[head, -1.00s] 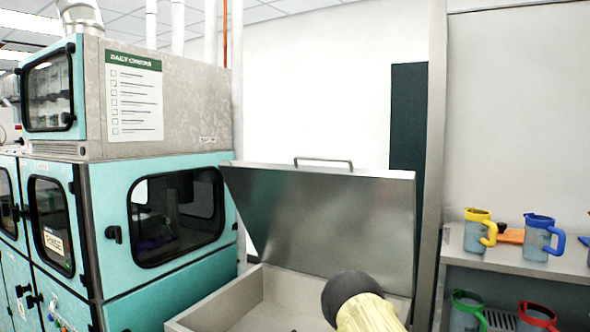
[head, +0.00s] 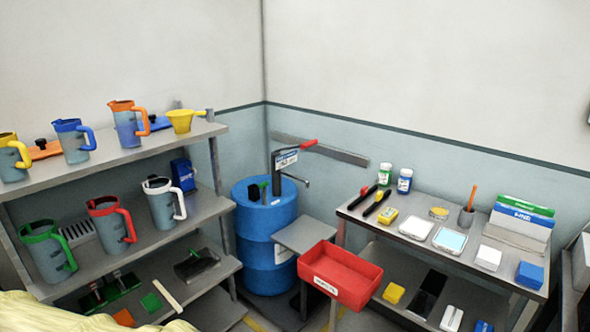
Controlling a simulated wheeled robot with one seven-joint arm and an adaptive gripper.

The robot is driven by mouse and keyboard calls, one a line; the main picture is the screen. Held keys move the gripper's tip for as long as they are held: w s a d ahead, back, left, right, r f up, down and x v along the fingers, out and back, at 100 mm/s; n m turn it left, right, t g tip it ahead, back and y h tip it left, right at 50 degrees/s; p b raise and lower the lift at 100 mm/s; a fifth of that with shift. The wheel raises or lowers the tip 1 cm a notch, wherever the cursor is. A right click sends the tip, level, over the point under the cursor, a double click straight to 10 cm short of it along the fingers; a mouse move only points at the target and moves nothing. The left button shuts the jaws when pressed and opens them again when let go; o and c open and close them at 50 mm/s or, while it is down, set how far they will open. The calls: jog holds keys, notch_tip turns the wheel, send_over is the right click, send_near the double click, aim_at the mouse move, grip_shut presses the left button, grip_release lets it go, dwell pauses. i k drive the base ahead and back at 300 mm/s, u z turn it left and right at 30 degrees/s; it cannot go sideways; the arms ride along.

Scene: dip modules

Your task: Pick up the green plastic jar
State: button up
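A small jar with green on it (head: 385,174) stands upright at the back left of the right-hand metal table, near the wall. A similar jar with a blue label (head: 405,181) stands just to its right, close beside it. My gripper is not in view. A pale yellow fabric-like surface shows at the bottom left corner of the view; no fingers are visible there.
The metal table (head: 352,211) also holds black-handled tools, a yellow item, trays, a pencil cup (head: 466,217) and boxes. A red bin (head: 342,276) sits in front of its left end. A blue drum (head: 267,240) and a shelf of jugs (head: 150,152) stand left.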

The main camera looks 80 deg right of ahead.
aim_at(385, 173)
jog(key=z, duration=3.35)
jog(key=k, duration=0.6)
jog(key=u, duration=0.6)
jog(key=i, duration=0.55)
jog(key=u, duration=0.75)
jog(key=i, duration=0.9)
jog(key=z, duration=0.75)
jog(key=i, duration=0.9)
jog(key=z, duration=0.6)
